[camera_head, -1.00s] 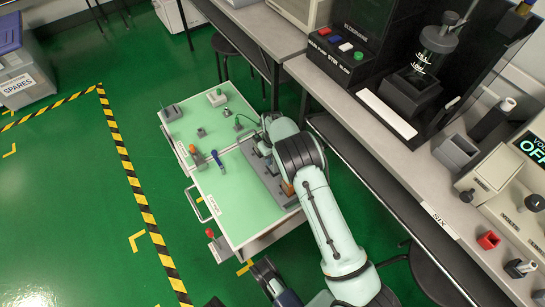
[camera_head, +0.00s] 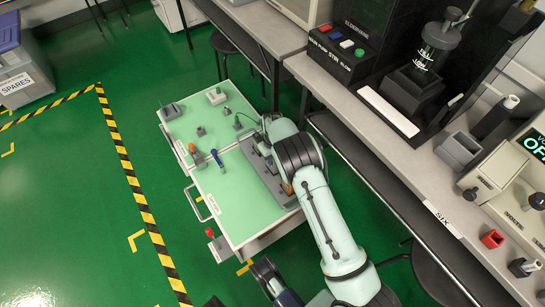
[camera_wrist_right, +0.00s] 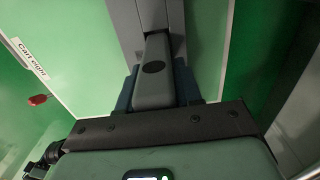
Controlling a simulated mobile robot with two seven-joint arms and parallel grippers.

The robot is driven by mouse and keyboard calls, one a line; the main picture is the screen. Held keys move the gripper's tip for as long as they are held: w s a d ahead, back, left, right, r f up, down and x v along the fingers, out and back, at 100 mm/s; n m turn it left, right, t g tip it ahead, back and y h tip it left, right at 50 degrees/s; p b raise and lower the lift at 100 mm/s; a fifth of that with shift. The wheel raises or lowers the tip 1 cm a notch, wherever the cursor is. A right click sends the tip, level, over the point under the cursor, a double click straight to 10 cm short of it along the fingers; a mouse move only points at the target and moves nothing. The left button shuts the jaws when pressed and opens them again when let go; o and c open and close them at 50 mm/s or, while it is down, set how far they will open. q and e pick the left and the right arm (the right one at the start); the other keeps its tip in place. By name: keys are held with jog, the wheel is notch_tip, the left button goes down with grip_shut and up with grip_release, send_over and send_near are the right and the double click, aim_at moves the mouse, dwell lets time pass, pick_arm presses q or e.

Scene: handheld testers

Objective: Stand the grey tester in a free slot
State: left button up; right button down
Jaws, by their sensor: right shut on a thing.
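The right gripper (camera_wrist_right: 154,92) is shut on the grey tester (camera_wrist_right: 154,50), which lies between its dark fingers in the right wrist view. The tester's far end is over a grey rack strip (camera_wrist_right: 125,18). I cannot tell whether the tester is inside a slot or above it. In the head view the rack (camera_head: 268,178) runs along the right side of the green cart top (camera_head: 235,205). My right arm covers part of the rack, the gripper and the tester. A dark part at the bottom edge may be my left gripper (camera_head: 263,270); its jaws are unclear.
A blue tester (camera_head: 217,158) and an orange-tipped item (camera_head: 192,149) are on the cart near its divider. Small grey holders (camera_head: 172,112) stand on its far part. A bench (camera_head: 345,105) with equipment runs close on the right. The cart's near left surface is clear.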

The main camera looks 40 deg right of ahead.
aim_at(273, 163)
pick_arm(q)
jog(key=shift+w+f+b, duration=0.1)
jog(key=shift+f+b, duration=0.75)
jog(key=shift+b, duration=0.2)
pick_arm(e)
jog(key=shift+f, duration=1.8)
jog(key=c, duration=0.7)
grip_release()
pick_arm(q)
jog(key=shift+d, duration=0.1)
jog(key=s+f+g, duration=0.1)
jog(key=s+g, duration=0.2)
jog(key=s, duration=0.5)
pick_arm(e)
notch_tip(273, 163, up, 13)
jog(key=p, duration=0.4)
jog(key=shift+r, duration=0.2)
pick_arm(q)
jog(key=w+r+t, duration=0.3)
jog(key=w+r, duration=0.1)
jog(key=w, duration=0.4)
jog(key=shift+r, duration=0.25)
jog(key=shift+w, duration=0.1)
